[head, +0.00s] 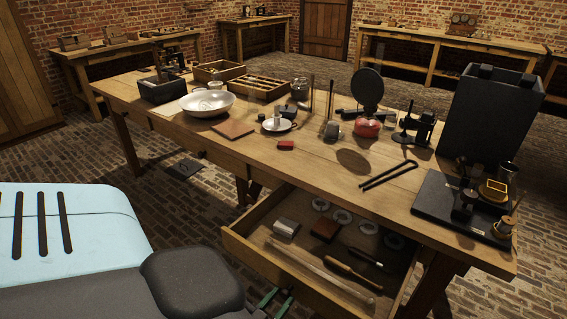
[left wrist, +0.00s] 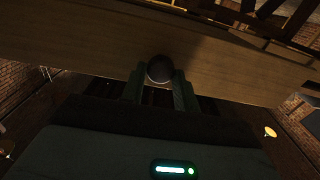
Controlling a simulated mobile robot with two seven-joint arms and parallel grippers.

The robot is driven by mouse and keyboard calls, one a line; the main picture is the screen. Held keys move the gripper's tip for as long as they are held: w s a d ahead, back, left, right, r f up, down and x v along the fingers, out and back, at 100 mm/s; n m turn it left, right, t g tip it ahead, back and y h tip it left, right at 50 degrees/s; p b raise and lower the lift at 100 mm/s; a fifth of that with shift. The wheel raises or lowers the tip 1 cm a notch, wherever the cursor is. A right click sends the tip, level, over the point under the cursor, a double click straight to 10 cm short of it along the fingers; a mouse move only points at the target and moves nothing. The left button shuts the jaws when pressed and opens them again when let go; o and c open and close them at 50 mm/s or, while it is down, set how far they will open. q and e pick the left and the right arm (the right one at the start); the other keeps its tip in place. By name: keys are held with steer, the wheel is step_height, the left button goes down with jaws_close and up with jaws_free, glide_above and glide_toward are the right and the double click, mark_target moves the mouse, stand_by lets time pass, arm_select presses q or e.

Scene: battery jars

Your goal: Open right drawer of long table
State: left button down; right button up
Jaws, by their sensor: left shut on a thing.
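The long wooden table (head: 300,165) stands across the middle of the head view. Its right drawer (head: 262,262) is pulled well out, and its inside shows. A wooden rod, tools, small blocks and several pale rings lie in it. My left gripper (head: 273,300) is low in front of the drawer front, with its green fingers partly cut by the picture's lower edge. In the left wrist view, my left gripper (left wrist: 159,83) is shut on the drawer's dark round knob (left wrist: 160,68). My right gripper is not in view.
The tabletop holds a white bowl (head: 207,102), wooden trays (head: 258,87), a red block (head: 286,145), a dark upright case (head: 490,110) and a black base with brass parts (head: 455,208). Bare brick floor (head: 190,215) lies left of the drawer.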

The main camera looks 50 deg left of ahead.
arm_select(q)
steer(key=shift+s, duration=0.2)
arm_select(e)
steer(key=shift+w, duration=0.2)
arm_select(q)
steer(key=c, duration=1.1)
jaws_free()
steer(key=shift+o, duration=0.2)
